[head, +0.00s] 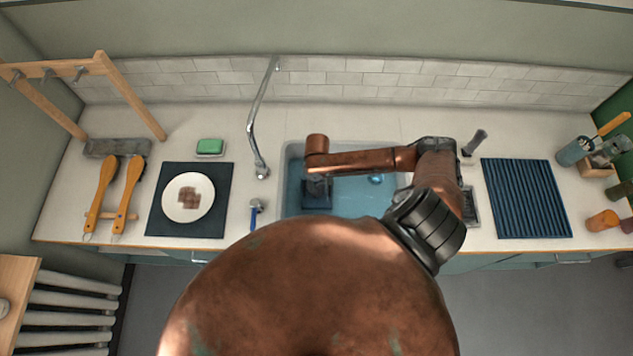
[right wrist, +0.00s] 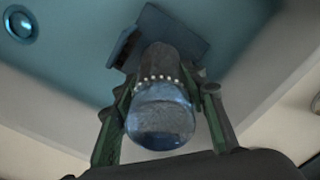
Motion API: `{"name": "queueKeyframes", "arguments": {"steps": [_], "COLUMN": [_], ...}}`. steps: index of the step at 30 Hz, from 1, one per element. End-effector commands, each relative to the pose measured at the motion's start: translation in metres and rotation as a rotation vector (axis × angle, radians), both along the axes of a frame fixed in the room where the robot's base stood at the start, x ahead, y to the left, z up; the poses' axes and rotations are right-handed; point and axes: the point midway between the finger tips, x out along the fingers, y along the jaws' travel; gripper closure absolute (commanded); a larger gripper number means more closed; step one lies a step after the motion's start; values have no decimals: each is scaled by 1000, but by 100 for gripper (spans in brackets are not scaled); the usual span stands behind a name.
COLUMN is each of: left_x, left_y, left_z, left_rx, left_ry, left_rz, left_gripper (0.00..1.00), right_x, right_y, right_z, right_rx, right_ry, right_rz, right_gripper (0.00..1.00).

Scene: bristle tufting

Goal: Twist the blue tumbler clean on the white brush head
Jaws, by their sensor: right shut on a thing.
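The blue tumbler (right wrist: 162,118) is translucent and sits between the fingers of my right gripper (right wrist: 160,125) in the right wrist view, its rounded end towards the camera. Just beyond it, in line with it, is a dark cylindrical brush (right wrist: 172,62) with a row of small white tufts (right wrist: 158,79) at the tumbler's far end. How far the tumbler covers the tufts I cannot tell. The brush stands on a dark blue square base (right wrist: 180,28). In the head view my right gripper (head: 317,183) is low in the sink, mostly hidden under my arm. My left gripper is not in view.
The blue sink (head: 350,205) has walls close around my right gripper. A tall faucet (head: 262,120) stands at its left. A ribbed blue mat (head: 525,198) lies clear at the right. A plate (head: 176,207), a green sponge (head: 210,147) and wooden-handled brushes (head: 129,193) are at the left.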

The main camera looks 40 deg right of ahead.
Motion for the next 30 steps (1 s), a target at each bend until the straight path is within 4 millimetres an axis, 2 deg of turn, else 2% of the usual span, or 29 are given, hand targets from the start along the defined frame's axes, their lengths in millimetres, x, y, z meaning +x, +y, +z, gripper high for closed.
{"name": "queueKeyframes", "arguments": {"steps": [8, 30], "left_x": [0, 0], "left_y": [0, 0], "left_z": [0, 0], "left_rx": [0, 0], "left_ry": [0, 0], "left_rz": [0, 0], "left_gripper": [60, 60], "right_x": [1, 1], "right_y": [0, 0], "right_z": [1, -4], "right_rx": [0, 0], "right_ry": [-2, -1], "right_rz": [0, 5], "right_gripper": [92, 92]}}
